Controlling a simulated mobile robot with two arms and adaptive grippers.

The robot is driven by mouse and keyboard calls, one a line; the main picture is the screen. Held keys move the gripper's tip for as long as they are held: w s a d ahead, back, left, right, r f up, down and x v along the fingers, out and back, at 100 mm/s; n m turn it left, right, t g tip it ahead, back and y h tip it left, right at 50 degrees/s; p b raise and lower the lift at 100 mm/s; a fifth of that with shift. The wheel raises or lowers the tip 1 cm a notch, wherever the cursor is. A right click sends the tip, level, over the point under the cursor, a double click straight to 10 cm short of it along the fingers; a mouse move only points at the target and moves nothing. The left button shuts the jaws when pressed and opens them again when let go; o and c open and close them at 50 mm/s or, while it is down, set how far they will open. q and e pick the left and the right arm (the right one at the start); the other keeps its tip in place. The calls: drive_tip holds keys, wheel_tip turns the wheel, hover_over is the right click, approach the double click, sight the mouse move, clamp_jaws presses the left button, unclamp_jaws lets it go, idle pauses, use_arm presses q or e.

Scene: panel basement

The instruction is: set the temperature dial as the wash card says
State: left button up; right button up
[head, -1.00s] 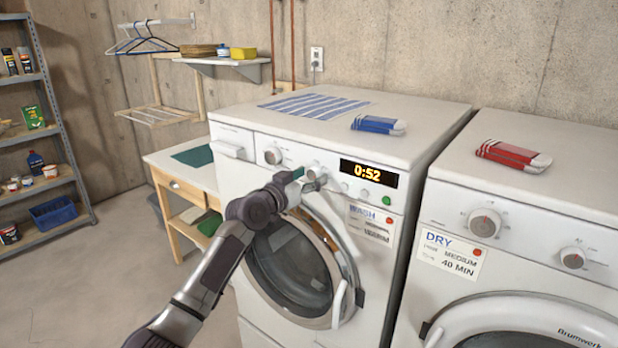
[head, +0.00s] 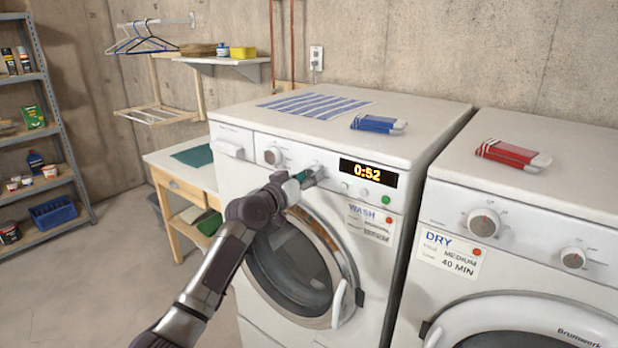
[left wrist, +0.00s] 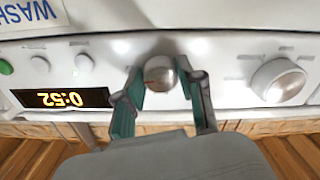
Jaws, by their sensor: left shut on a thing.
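The washer (head: 300,200) stands in the middle of the head view. My left gripper (head: 308,177) is at its control panel, shut on the dial nearest the display. In the left wrist view my left gripper (left wrist: 160,92) has a finger on each side of this silver dial (left wrist: 160,72), which bears a red mark. The other washer dial (head: 273,156) is free; it also shows in the left wrist view (left wrist: 278,80). The display (head: 368,172) reads 0:52. The wash card (head: 371,221) is on the washer front; its small lines are too blurred to read. My right gripper is out of view.
A dryer (head: 520,245) stands to the right, with a card (head: 450,254) reading DRY, MEDIUM, 40 MIN. A blue packet (head: 378,124) and a striped cloth (head: 313,105) lie on the washer. The washer door (head: 300,265) is below the gripper.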

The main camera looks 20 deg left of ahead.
use_arm(q)
drive_tip(key=shift+n+p, duration=0.7)
drive_tip(key=shift+n, duration=2.6)
drive_tip(key=o, duration=1.1)
drive_tip(key=shift+o, duration=0.2)
drive_tip(key=shift+s, duration=0.1)
drive_tip(key=v, duration=1.2)
